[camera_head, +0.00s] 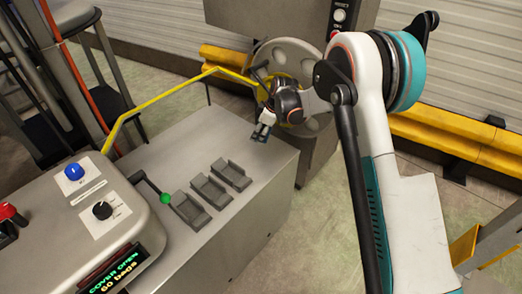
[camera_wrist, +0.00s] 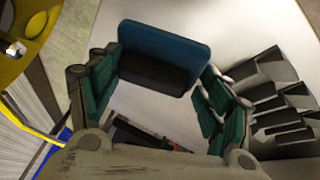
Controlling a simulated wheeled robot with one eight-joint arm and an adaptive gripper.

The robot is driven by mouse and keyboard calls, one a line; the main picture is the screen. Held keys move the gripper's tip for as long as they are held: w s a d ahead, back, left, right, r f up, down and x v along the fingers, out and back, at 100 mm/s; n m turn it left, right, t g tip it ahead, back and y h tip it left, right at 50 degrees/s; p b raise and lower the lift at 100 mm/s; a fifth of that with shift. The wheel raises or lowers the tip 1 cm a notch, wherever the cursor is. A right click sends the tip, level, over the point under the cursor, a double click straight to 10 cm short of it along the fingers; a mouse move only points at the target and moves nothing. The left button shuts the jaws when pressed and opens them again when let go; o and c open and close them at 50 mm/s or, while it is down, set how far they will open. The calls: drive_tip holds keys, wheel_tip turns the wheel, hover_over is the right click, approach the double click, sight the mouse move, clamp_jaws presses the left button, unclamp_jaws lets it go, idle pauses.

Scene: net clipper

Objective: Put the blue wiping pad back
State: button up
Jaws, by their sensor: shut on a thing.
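The blue wiping pad (camera_wrist: 165,42), with a black block on its near side, is between the teal fingers of my gripper (camera_wrist: 162,88) in the wrist view. My gripper is shut on it. In the head view my gripper (camera_head: 264,130) is over the far right end of the grey counter (camera_head: 245,215); the pad is too small there to make out clearly. Three grey open holders stand in a row on the counter: a near one (camera_head: 190,209), a middle one (camera_head: 210,191) and a far one (camera_head: 231,175). They look empty. Dark holders (camera_wrist: 280,98) also show at right in the wrist view.
A control box (camera_head: 105,215) with knobs and a lit display stands at the left. A lever with a green ball (camera_head: 165,199) reaches towards the near holder. A yellow bar (camera_head: 170,90) runs behind the counter. A large grey wheel (camera_head: 290,60) is behind my gripper.

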wheel_tip(320, 180, down, 9)
drive_tip(key=b, duration=0.2)
drive_tip(key=shift+f+b, duration=0.2)
drive_tip(key=shift+b, duration=0.15)
drive_tip(key=shift+f, duration=0.2)
drive_tip(key=o, duration=1.4)
drive_tip(key=shift+r, duration=0.1)
